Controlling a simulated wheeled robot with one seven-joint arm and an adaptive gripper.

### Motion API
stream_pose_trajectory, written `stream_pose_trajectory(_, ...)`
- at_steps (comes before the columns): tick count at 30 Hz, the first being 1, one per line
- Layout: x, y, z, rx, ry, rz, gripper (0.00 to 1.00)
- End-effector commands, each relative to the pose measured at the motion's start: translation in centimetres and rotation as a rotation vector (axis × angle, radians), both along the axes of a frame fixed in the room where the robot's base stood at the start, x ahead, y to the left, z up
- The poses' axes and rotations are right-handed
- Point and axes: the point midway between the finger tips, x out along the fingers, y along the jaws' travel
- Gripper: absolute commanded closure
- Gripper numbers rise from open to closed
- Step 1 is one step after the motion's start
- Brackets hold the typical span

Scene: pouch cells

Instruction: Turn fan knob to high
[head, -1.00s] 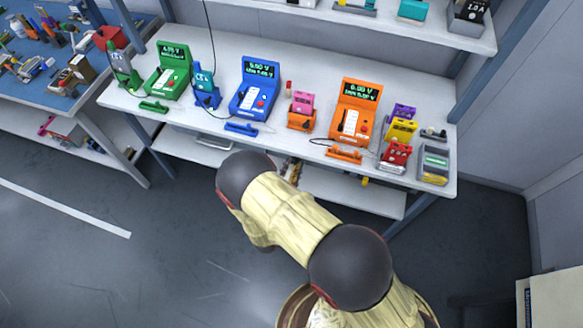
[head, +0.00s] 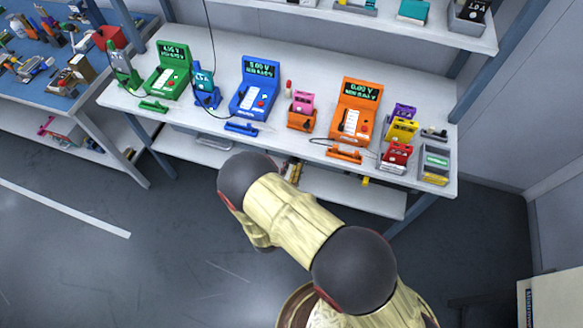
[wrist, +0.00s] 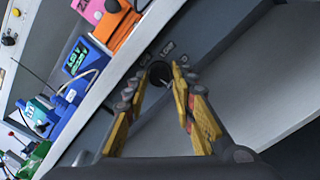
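A round black fan knob (wrist: 160,73) sits on a grey panel in the wrist view, with small printed labels (wrist: 167,48) beside it, one of which seems to read LOW. My gripper (wrist: 160,74) has its two yellow fingers apart, one on each side of the knob. I cannot tell whether the fingertips touch it. The knob's pointer direction is too dark and small to read. In the head view my arm hides the gripper and the knob.
A white bench (head: 310,63) carries green (head: 168,78), blue (head: 254,90) and orange (head: 353,115) testers with displays. The blue tester also shows in the wrist view (wrist: 72,68). A lower shelf (head: 345,192) runs under the bench. A blue-topped table (head: 60,88) stands at left. The grey floor is clear at left.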

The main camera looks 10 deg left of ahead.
Motion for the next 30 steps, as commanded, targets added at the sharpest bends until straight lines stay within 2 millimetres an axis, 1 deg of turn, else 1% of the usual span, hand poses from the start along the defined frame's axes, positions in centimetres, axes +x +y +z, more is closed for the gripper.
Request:
stream_pose_trajectory(1, 0.0, 0.0, 0.0, 0.000, 0.000, 0.000, 0.70)
stream_pose_trajectory(6, 0.0, 0.0, 0.0, 0.000, -0.001, 0.001, 0.60)
stream_pose_trajectory(8, 0.0, 0.0, 0.0, 0.000, -0.001, 0.001, 0.58)
stream_pose_trajectory(16, 0.0, 0.1, 0.0, 0.000, -0.001, 0.001, 0.58)
stream_pose_trajectory(19, -0.5, 0.1, 0.0, 0.000, -0.001, 0.001, 0.58)
stream_pose_trajectory(23, -2.2, 0.3, 0.0, -0.001, -0.001, 0.004, 0.58)
stream_pose_trajectory(30, -6.9, 0.8, 0.0, -0.001, -0.001, 0.006, 0.58)
